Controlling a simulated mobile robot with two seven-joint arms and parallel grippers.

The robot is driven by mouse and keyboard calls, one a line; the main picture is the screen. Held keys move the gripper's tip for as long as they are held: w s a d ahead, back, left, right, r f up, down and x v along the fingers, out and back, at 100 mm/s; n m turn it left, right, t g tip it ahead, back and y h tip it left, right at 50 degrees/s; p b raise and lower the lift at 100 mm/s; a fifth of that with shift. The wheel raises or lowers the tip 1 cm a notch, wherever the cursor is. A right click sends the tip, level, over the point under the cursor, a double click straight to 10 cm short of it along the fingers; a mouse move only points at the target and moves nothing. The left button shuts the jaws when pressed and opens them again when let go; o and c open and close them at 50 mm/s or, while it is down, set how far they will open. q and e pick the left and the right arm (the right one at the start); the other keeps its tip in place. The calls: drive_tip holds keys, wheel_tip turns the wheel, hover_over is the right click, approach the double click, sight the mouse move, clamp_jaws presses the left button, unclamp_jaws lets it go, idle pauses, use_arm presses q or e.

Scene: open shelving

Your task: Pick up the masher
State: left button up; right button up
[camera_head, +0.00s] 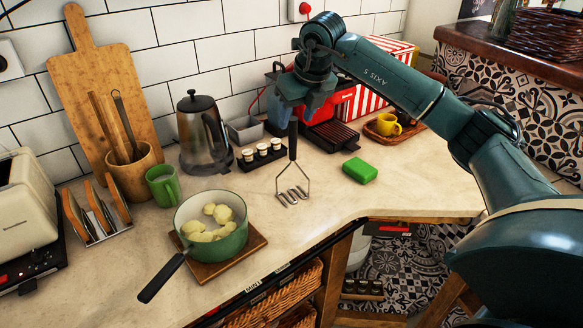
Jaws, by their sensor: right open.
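The masher has a black handle (293,141) and a grey wire head (292,195). It is upright over the counter, with its wavy head at or near the surface, right of the green pot. My right gripper (298,112) is open and points down at the top of the masher's handle. The handle's top end is close to or between the fingers; I cannot tell whether they touch. My left gripper is not in view.
A green pot (234,248) with potato pieces sits on a wooden board (259,241), its handle toward the front. A green sponge (360,170) lies right of the masher. Behind are a kettle (203,135), a spice rack (262,154) and a red coffee machine (330,107).

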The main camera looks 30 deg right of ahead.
sight(291, 134)
drive_tip(key=shift+p+x, duration=0.8)
drive_tip(key=shift+x, duration=2.7)
drive_tip(key=shift+c, duration=0.6)
drive_tip(key=shift+r, duration=0.1)
clamp_jaws()
